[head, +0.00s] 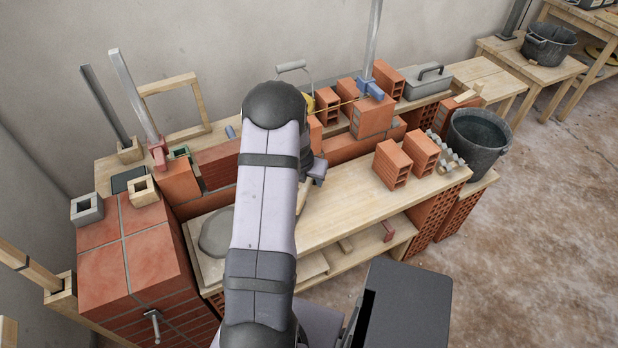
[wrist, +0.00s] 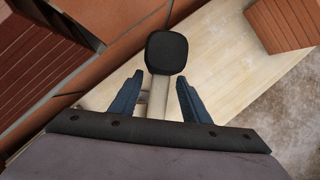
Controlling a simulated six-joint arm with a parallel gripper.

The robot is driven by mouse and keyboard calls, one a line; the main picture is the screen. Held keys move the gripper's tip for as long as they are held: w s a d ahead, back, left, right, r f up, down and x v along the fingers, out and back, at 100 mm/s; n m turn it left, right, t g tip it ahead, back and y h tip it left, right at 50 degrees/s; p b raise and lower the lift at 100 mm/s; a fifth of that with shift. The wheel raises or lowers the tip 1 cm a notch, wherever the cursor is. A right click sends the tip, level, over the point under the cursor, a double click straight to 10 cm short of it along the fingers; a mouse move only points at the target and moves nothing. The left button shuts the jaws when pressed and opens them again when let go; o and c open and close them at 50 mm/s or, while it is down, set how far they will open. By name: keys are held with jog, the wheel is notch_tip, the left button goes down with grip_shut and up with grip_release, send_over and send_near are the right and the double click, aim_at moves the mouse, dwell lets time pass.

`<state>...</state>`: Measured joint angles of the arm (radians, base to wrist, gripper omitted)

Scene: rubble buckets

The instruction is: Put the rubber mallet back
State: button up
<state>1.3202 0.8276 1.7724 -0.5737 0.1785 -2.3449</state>
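The rubber mallet has a black head (wrist: 167,53) and a pale wooden handle (wrist: 158,97). In the wrist view it is over the pale wooden bench top, close to a brick wall edge. My gripper (wrist: 160,77) is open, with one blue finger on each side of the handle and a gap on both sides. I cannot tell how high the fingers are above the bench. In the head view my gripper (head: 316,173) is partly hidden behind my arm, over the bench. A short pale piece of the handle (head: 302,196) shows beside my arm, and the mallet head is hidden.
The bench top (head: 345,210) is clear in its middle. Two hollow bricks (head: 392,164) stand to its right, and a dark bucket (head: 478,142) stands beyond them. A low brick wall (head: 345,148) runs along the back. A grey mortar patch (head: 216,233) lies at left.

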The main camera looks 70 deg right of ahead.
aim_at(304, 188)
jog(key=shift+o, duration=0.9)
jog(key=shift+r, duration=0.5)
jog(key=p+v, duration=0.3)
jog(key=v, duration=0.9)
jog(key=shift+r, duration=0.15)
